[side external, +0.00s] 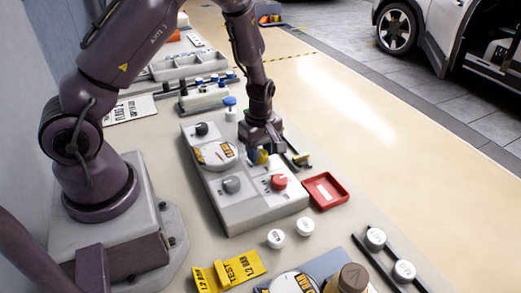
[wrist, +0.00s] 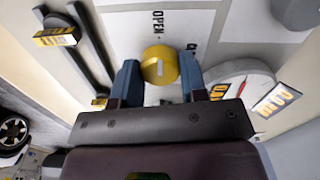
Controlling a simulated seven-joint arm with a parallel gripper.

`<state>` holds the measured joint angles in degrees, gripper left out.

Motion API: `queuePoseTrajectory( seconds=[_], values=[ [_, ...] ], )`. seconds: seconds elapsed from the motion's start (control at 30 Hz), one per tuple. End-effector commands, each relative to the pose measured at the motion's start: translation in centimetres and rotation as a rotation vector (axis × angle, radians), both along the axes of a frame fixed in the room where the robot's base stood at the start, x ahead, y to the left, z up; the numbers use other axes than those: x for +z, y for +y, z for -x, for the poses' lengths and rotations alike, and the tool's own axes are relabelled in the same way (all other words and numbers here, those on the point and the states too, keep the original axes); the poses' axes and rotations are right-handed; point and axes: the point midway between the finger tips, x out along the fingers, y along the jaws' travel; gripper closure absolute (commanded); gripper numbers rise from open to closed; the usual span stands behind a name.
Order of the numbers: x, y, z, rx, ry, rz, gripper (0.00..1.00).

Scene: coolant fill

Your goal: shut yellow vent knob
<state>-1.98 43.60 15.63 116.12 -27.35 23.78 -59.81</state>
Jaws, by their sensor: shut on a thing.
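The yellow vent knob (wrist: 159,64) sits on the grey panel between the two blue fingertips of my gripper (wrist: 160,76) in the wrist view. My gripper is shut on the knob. The knob's white mark runs roughly up and down in the picture, in line with the word OPEN (wrist: 158,22) above it. A second label to the right is partly hidden by a finger. In the side view my gripper (side external: 260,153) reaches down to the panel (side external: 262,212), and only a bit of the yellow knob (side external: 262,157) shows.
A red knob (side external: 279,182) and a grey knob (side external: 232,185) stand on the panel near my gripper. A round gauge (side external: 215,155) is to the left. A red tray (side external: 325,191) lies to the right. A blue-topped valve (side external: 230,103) stands behind.

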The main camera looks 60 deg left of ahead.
Motion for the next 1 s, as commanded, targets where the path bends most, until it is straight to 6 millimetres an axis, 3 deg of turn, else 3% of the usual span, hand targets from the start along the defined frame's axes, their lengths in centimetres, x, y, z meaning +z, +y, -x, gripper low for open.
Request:
queuePoseTrajectory(
  seconds=[0.27,1.0],
  values=[
    [0.00,0.04,-0.02,-0.178,-0.001,0.001,0.84],
    [-0.01,0.08,-0.05,-0.879,-0.002,0.000,0.84]
  ],
)
